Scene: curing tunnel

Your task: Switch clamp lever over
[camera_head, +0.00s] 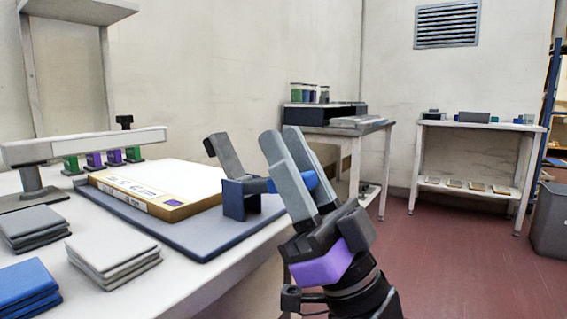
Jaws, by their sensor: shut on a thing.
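The clamp (240,199) has a blue base and a dark grey upright pad arm. It sits on the right corner of a grey-blue board. Its lever (258,186) reaches out sideways to the right, over the table's edge, and has a blue grip. My gripper (281,138) has two long grey fingers and a purple band on its body. It comes up from the lower right and is shut on the lever's blue grip. The fingers hide part of the grip. A framed white panel (165,186) lies on the board beside the clamp.
The board (205,240) lies on a white table (140,285). Stacks of grey cloths (112,244) and blue cloths (25,284) lie at the front left. A grey bar on a post (80,147) stands behind. Open red floor (450,255) lies to the right.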

